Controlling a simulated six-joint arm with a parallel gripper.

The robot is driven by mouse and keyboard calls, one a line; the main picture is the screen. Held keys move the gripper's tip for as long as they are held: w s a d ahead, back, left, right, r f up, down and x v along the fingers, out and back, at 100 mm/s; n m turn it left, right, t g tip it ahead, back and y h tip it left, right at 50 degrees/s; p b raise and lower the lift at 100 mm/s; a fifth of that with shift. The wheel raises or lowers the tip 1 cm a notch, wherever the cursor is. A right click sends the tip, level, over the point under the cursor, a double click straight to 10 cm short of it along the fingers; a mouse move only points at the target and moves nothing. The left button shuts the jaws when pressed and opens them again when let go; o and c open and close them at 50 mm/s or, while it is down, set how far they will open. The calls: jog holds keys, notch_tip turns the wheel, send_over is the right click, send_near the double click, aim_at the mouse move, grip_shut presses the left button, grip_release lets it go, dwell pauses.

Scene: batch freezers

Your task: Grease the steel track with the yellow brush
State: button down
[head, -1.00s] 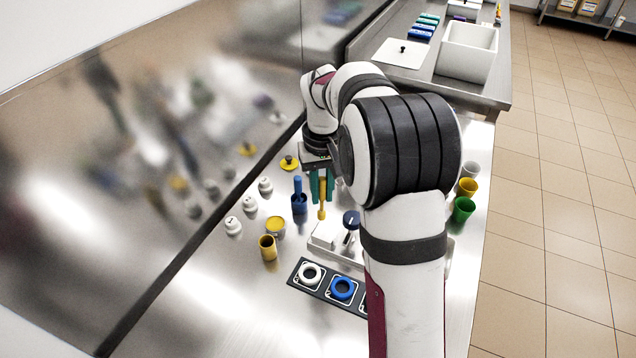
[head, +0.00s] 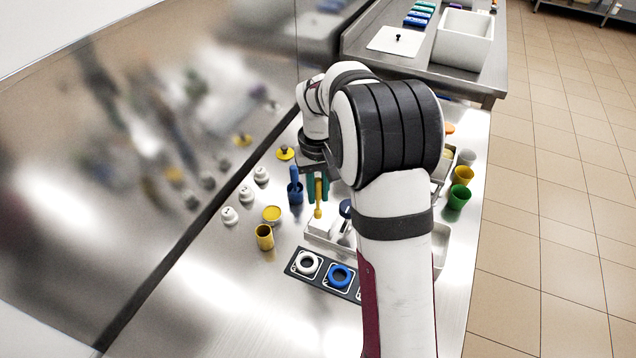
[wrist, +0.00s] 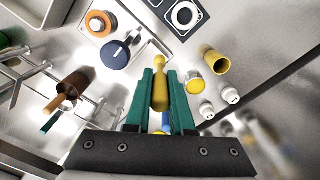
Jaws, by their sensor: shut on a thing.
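My gripper (head: 318,188) has green fingers and is shut on the yellow brush (head: 318,200), which hangs upright with its bulbous end down. In the wrist view the brush (wrist: 160,82) sits between the two fingertips (wrist: 160,92). It is just behind a pale fixture (head: 320,229) with a dark blue knob (wrist: 115,54) and a short steel piece (wrist: 133,38). I cannot tell whether that piece is the steel track, nor whether the brush touches anything. A pot with yellow contents (head: 272,213) stands to the left of the brush.
A blue brush in a blue cup (head: 295,195) stands close left of my gripper. A yellow cup (head: 265,237), white bottles (head: 229,215) and a dark panel with rings (head: 322,272) are nearby. A wire rack with a brown cup (wrist: 73,84) shows in the wrist view. The front-left counter is clear.

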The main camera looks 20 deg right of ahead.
aim_at(318, 179)
jog(key=shift+f, duration=1.6)
jog(key=shift+w+d+f, duration=0.3)
jog(key=shift+f, duration=0.25)
jog(key=shift+w+d+f, duration=0.15)
jog(key=shift+w+d, duration=2.45)
jog(key=shift+d, duration=0.05)
jog(key=shift+s+a, duration=2.75)
jog(key=shift+a, duration=0.05)
jog(key=shift+s+a, duration=0.2)
jog(key=shift+r, duration=4.1)
